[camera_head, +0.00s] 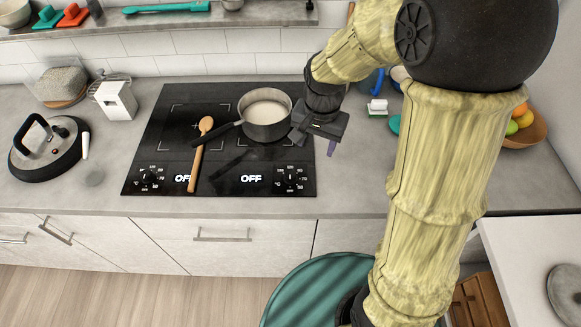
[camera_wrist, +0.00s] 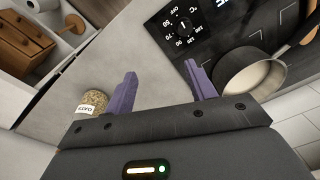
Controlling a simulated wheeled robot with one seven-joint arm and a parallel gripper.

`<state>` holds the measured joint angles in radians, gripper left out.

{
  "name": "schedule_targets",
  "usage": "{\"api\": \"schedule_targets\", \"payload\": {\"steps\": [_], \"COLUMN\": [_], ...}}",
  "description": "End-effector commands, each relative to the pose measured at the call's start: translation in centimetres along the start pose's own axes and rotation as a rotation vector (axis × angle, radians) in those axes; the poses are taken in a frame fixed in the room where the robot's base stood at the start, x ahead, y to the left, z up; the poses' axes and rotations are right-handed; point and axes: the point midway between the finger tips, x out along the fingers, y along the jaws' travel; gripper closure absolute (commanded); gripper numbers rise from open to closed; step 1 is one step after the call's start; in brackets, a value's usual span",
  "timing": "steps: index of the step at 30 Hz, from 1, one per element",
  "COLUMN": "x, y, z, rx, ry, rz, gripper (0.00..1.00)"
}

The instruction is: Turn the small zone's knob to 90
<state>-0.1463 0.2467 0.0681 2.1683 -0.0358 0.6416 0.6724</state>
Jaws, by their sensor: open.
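The black cooktop (camera_head: 160,140) has two dial knobs along its front edge, a left knob (camera_head: 150,177) and a right knob (camera_head: 290,177). I cannot tell which belongs to the small zone. Each has a lit OFF display beside it; the wooden spoon partly covers the left one. The right knob also shows at the top of the wrist view (camera_wrist: 183,29), ringed by numbers. My gripper (camera_head: 330,147) is above the cooktop's right edge, behind the right knob and apart from it. In the wrist view its purple fingers (camera_wrist: 162,88) are spread, with nothing between them.
A pan (camera_head: 266,118) stands on the cooktop just left of my gripper. A wooden spoon (camera_head: 201,150) lies on the left part. A lidded pot (camera_head: 48,148) is at far left. A labelled jar (camera_wrist: 92,103) is near my left finger in the wrist view. The front counter strip is clear.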

Motion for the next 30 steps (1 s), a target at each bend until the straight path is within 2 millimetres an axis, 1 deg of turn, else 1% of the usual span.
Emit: {"api": "schedule_targets", "payload": {"steps": [1, 3, 6, 9, 19, 22, 26, 30], "x": [-0.3, -0.3, -0.4, -0.4, -0.3, 0.1, 1.2, 3.4], "y": [-2.0, -4.0, -6.0, -6.8, -6.9, -6.9, -6.8, -6.7], "z": [-0.4, -0.7, -0.9, -1.0, -0.9, -0.9, -0.8, -0.6], "rx": [0.055, 0.137, 0.223, 0.265, 0.275, 0.275, 0.274, 0.275], "ry": [-0.019, -0.040, -0.056, -0.064, -0.065, -0.066, -0.067, -0.068], "rz": [0.010, 0.027, 0.045, 0.056, 0.058, 0.059, 0.060, 0.061], "gripper": [0.45, 0.45, 0.45, 0.45, 0.45, 0.45, 0.45, 0.45]}}
